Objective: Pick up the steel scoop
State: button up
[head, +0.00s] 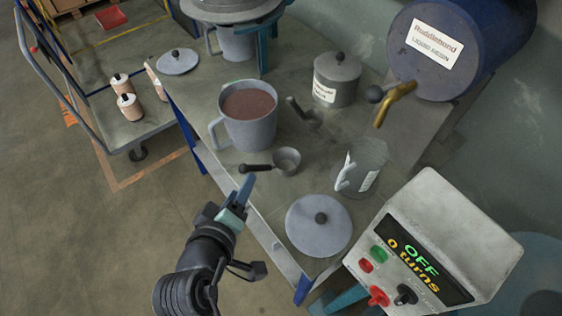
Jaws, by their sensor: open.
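The steel scoop (286,160) lies on the workbench near its front edge, below the grey mug of brown material. Its round metal cup is on the right and its dark handle (256,168) points left toward the bench edge. My gripper (243,194) is open and empty, with blue-green fingers, just below and left of the scoop's handle in the picture. It appears apart from the handle, but I cannot tell the exact gap or height.
The grey mug (249,116) of brown material stands behind the scoop. A clear jug (361,168) and a grey lid (319,225) lie to the right. A lidded canister (337,80), a dark-handled item (303,113) and a control box (435,245) are nearby. Floor is open at left.

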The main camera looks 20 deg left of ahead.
aim_at(253, 171)
jog(key=shift+s+f+p+x, duration=0.15)
jog(key=shift+f+p+x, duration=0.1)
jog(key=shift+x, duration=1.9)
jog(key=shift+s+f+p+x, duration=0.15)
jog(key=shift+f+x, duration=0.15)
jog(key=shift+x, duration=1.8)
jog(key=shift+s+f+p+x, duration=0.15)
jog(key=shift+f+x, duration=0.1)
jog(key=shift+x, duration=1.9)
grip_shut()
jog(key=shift+r, duration=0.1)
